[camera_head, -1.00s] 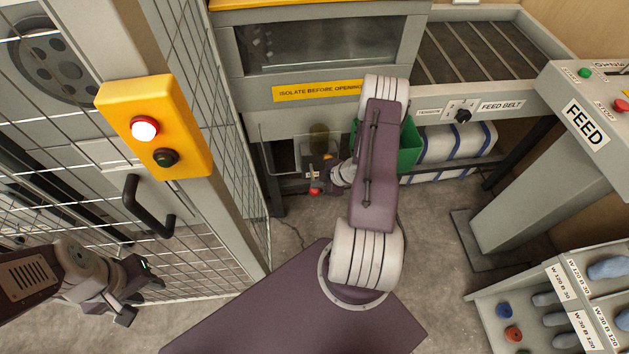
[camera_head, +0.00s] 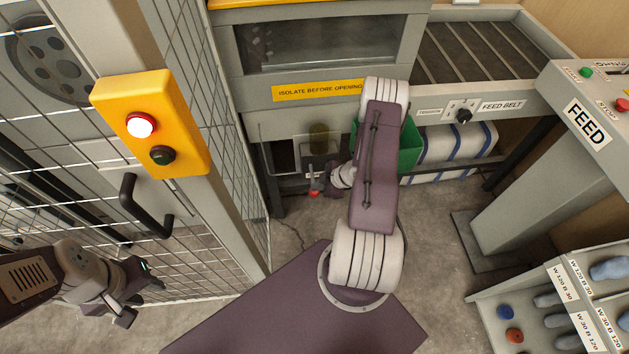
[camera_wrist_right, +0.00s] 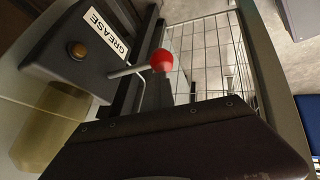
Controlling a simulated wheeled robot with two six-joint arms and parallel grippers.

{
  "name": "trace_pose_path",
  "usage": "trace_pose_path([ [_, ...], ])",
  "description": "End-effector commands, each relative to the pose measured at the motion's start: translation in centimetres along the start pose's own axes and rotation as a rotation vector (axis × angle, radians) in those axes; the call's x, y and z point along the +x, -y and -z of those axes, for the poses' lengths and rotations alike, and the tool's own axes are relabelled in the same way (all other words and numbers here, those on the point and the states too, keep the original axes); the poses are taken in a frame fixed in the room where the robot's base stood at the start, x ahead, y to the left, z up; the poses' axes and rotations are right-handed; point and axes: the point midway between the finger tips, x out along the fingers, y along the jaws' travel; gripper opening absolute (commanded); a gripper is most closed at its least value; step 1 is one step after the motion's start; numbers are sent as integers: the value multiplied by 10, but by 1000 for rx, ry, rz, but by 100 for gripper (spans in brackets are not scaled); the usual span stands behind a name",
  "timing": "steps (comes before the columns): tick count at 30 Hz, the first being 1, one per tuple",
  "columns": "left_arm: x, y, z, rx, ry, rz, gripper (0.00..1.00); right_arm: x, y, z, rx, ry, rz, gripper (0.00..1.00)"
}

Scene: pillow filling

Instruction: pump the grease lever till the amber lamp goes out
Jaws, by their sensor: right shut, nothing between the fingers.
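The dark grease unit with a white GREASE label (camera_wrist_right: 91,33) shows in the right wrist view. Its amber lamp (camera_wrist_right: 77,50) looks dull brown-orange, without a clear glow. The grease lever (camera_wrist_right: 130,70) is a thin pale rod with a red knob (camera_wrist_right: 163,60); the knob also shows low under the machine in the head view (camera_head: 314,193). My right gripper (camera_head: 333,188) is shut and empty, just right of the knob. In the wrist view its dark fingers (camera_wrist_right: 190,122) lie below the knob, with a gap showing. My left gripper (camera_head: 142,290) hangs at lower left, its jaw opening unclear.
A black handle (camera_head: 142,205) is below. A green bin (camera_head: 408,150) stands behind my right arm. The feed console (camera_head: 590,120) is at right.

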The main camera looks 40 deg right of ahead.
Motion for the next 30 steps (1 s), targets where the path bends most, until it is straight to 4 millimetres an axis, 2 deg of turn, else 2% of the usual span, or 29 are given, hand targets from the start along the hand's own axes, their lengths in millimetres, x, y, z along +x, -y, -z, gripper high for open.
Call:
trace_pose_path([
  [11, -4, 0, 0, 0, 0, 0, 36, -2, -1, 2, 0, 0, 1, 0],
  [30, -39, -1, 4, 0, 0, 0, 36, -30, -22, 22, -1, -1, -1, 0],
])
